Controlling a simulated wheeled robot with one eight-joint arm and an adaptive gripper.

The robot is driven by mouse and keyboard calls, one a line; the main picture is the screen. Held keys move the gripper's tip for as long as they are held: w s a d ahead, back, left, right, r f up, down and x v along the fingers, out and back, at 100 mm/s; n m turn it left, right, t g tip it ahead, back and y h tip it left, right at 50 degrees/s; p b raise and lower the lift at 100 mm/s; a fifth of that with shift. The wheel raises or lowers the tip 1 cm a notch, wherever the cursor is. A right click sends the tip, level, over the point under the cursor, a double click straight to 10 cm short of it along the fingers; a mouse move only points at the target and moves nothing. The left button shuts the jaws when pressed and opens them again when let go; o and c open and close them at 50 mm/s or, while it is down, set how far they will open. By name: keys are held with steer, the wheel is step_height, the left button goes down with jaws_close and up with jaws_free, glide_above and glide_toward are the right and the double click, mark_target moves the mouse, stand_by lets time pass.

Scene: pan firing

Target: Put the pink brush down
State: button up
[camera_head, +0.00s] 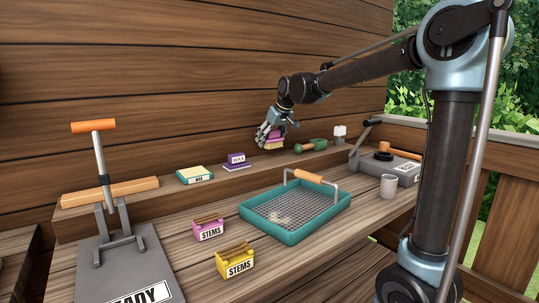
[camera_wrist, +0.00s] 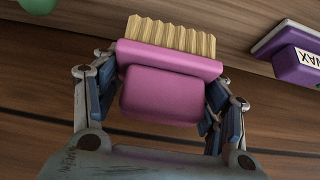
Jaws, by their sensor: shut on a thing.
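The pink brush (camera_head: 274,142) is in my gripper (camera_head: 270,135), above the back shelf of the wooden bench. In the wrist view the pink brush (camera_wrist: 162,88) sits between both fingers of my gripper (camera_wrist: 158,100), with its pale bristles pointing away from the palm. My gripper is shut on its pink body. In the head view the bristles face down toward the shelf. I cannot tell whether they touch it.

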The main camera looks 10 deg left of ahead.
mark_target(270, 158)
steer(key=shift+f, duration=2.6)
steer(key=shift+f, duration=0.1)
steer(key=o, duration=0.9)
steer(key=shift+f, duration=0.15)
steer(key=shift+o, duration=0.2)
steer(key=shift+r, duration=0.2)
steer(key=shift+d+r, duration=0.1)
steer(key=shift+r, duration=0.1)
steer(key=v, duration=1.1)
steer(key=shift+s+d+r, duration=0.15)
steer(key=shift+s+r, duration=0.05)
steer(key=shift+r, duration=0.1)
